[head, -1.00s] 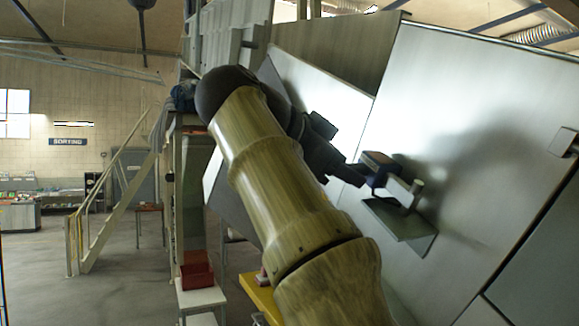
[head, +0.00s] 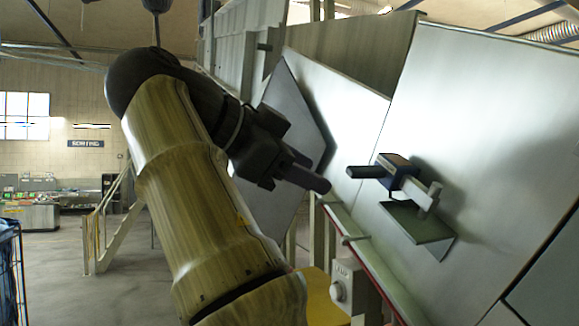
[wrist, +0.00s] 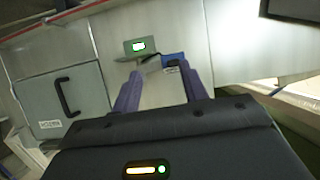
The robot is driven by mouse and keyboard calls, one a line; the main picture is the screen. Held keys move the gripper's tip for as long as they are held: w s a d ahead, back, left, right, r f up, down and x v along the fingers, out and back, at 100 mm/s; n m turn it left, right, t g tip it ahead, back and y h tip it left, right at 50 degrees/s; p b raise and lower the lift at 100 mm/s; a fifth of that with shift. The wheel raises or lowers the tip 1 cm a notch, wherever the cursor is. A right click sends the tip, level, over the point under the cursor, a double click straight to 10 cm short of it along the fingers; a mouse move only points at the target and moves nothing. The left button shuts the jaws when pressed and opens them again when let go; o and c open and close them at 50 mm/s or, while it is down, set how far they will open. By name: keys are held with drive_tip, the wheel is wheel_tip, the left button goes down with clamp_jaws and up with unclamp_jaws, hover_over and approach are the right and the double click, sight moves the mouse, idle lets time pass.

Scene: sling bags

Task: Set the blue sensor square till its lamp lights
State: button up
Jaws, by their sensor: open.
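The blue sensor (head: 397,170) is a small box with a dark barrel on its left, held on a pale bracket (head: 428,197) on the big metal panel. It also shows in the wrist view (wrist: 174,60), beyond my fingers. I cannot tell the sensor's exact angle.
A greenish plate (head: 418,222) juts from the panel below the sensor. A red-edged rail (head: 365,255) and a pale box with a knob (head: 345,287) lie below my gripper. A cabinet door with a black handle (wrist: 66,98) shows in the wrist view.

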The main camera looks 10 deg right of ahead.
drive_tip(key=shift+s+a+r, duration=0.1)
drive_tip(key=shift+s+a, duration=0.2)
drive_tip(key=shift+a, duration=0.2)
drive_tip(key=shift+s+a, duration=0.3)
drive_tip(key=shift+a, duration=0.2)
drive_tip(key=w+d+f+n+t+y+b, duration=0.1)
drive_tip(key=w+d+f+n+y+b, duration=0.15)
drive_tip(key=w+f+n, duration=0.65)
drive_tip(key=w+d+f+n+y+b, duration=0.15)
drive_tip(key=w+f+b, duration=0.4)
drive_tip(key=f, duration=0.75)
wheel_tip(320, 180, down, 21)
drive_tip(key=w+d+n+g+y+b, duration=0.2)
drive_tip(key=d+n+y, duration=0.1)
drive_tip(key=n, duration=0.3)
drive_tip(key=s+f+n+y+b, duration=0.1)
drive_tip(key=s+f+b, duration=0.1)
drive_tip(key=s+f, duration=0.4)
drive_tip(key=s+f+g+y+b, duration=0.1)
drive_tip(key=s+f, duration=0.6)
drive_tip(key=f, duration=0.9)
drive_tip(key=s+f+n+g+y+b, duration=0.1)
drive_tip(key=s+f+y+b, duration=0.2)
drive_tip(key=s+f, duration=0.4)
wheel_tip(320, 180, down, 4)
drive_tip(key=shift+f+n+b, duration=0.1)
drive_tip(key=shift+n+b, duration=0.25)
drive_tip(key=shift+b, duration=0.35)
